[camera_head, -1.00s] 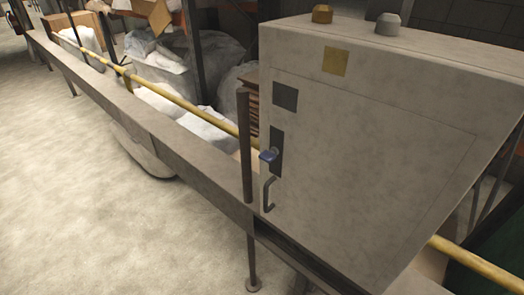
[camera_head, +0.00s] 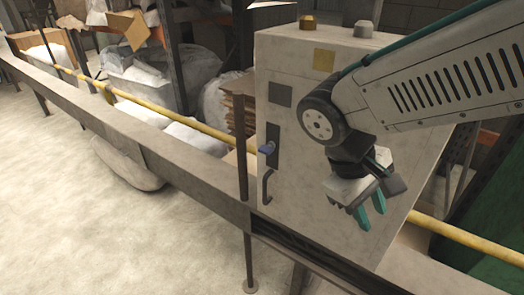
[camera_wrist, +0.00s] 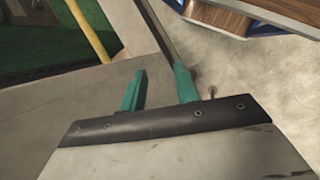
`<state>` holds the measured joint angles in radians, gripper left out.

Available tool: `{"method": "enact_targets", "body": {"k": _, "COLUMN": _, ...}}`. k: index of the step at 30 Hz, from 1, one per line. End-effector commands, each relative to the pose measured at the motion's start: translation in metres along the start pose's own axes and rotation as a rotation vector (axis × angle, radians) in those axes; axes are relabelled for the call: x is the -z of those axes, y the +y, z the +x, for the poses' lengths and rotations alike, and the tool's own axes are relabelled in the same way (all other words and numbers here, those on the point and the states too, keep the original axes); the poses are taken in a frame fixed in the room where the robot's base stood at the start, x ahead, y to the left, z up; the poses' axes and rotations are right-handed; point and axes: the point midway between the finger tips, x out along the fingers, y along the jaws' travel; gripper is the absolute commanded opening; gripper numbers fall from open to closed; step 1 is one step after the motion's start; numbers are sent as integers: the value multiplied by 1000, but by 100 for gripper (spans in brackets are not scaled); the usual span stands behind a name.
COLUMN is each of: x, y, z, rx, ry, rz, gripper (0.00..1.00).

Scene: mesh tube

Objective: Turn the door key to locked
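The fingers point downward, are spread apart and hold nothing. In the wrist view the two teal fingers of my gripper (camera_wrist: 160,88) show a gap between them. The key is not visible in the wrist view.
A thin dark post (camera_head: 242,150) stands just left of the cabinet, near the key. A yellow rail (camera_head: 150,103) and a grey beam (camera_head: 120,130) run back to the left. The floor (camera_head: 60,210) at the front left is clear.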

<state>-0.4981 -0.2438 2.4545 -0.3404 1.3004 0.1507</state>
Motion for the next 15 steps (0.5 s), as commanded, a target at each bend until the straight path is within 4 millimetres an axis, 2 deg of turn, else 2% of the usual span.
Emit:
{"method": "enact_targets", "body": {"k": 1, "x": 16, "y": -6, "z": 2, "rx": -92, "ry": -37, "rz": -60, "gripper": 31}}
{"method": "enact_targets", "body": {"k": 4, "x": 48, "y": -14, "z": 0, "rx": -294, "ry": -74, "rz": -135, "gripper": 31}}
{"method": "enact_targets", "body": {"k": 8, "x": 97, "y": -30, "z": -10, "rx": -593, "ry": -53, "rz": -199, "gripper": 31}}
{"method": "enact_targets", "body": {"k": 11, "x": 138, "y": -50, "z": -23, "rx": -830, "ry": 33, "rz": -217, "gripper": 31}}
{"method": "enact_targets", "body": {"k": 15, "x": 193, "y": -85, "z": -51, "rx": -1110, "ry": 257, "rz": -181, "gripper": 31}}
